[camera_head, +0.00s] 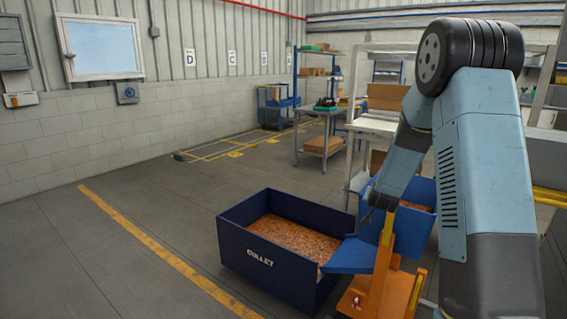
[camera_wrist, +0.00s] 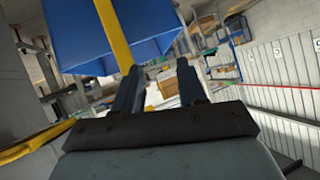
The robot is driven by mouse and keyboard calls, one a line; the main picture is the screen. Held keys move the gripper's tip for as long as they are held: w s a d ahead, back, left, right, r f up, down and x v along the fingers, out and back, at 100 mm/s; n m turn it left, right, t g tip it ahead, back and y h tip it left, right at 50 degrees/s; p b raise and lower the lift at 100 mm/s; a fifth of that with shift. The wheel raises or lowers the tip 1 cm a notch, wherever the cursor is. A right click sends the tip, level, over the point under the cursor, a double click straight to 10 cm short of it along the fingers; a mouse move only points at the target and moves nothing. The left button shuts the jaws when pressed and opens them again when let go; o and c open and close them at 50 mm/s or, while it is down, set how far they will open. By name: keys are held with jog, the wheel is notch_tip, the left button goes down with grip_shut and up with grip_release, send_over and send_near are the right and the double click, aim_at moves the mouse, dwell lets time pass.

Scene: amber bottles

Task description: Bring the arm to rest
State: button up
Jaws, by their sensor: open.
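My arm, pale blue with a black ribbed joint, fills the right side of the head view and bends down toward the middle. My gripper (camera_head: 377,207) hangs at its end, small and dark, in front of a raised blue bin. In the wrist view my gripper (camera_wrist: 157,75) shows two dark fingers spread apart with nothing between them. The blue bin (camera_wrist: 78,45) and a yellow bar (camera_wrist: 115,38) appear close beyond the left finger. Whether the fingers touch either cannot be told. No bottle can be made out.
A dark blue crate marked CULLET (camera_head: 262,258), holding orange-brown bits, stands on the floor. The raised blue bin (camera_head: 424,188) and an orange stand (camera_head: 378,280) are to its right. Shelving (camera_head: 310,112) stands behind. Floor left of the yellow line (camera_head: 160,250) is clear.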

jog(key=s+a+r+n+g+y, duration=0.15)
jog(key=s+a+r, duration=0.25)
jog(key=s+r, duration=0.5)
jog(key=s+a+r+n+g+y, duration=0.15)
jog(key=s+a+r, duration=0.25)
jog(key=s+r, duration=0.45)
jog(key=s+a+r+n+g, duration=0.1)
jog(key=s+r, duration=0.1)
jog(key=s, duration=1.2)
jog(key=s+r+n+g, duration=0.1)
jog(key=s+r, duration=0.1)
jog(key=s, duration=1.2)
jog(key=shift+s+a+n+g, duration=0.15)
jog(key=shift+a+n+g, duration=0.2)
jog(key=shift+n+g, duration=0.05)
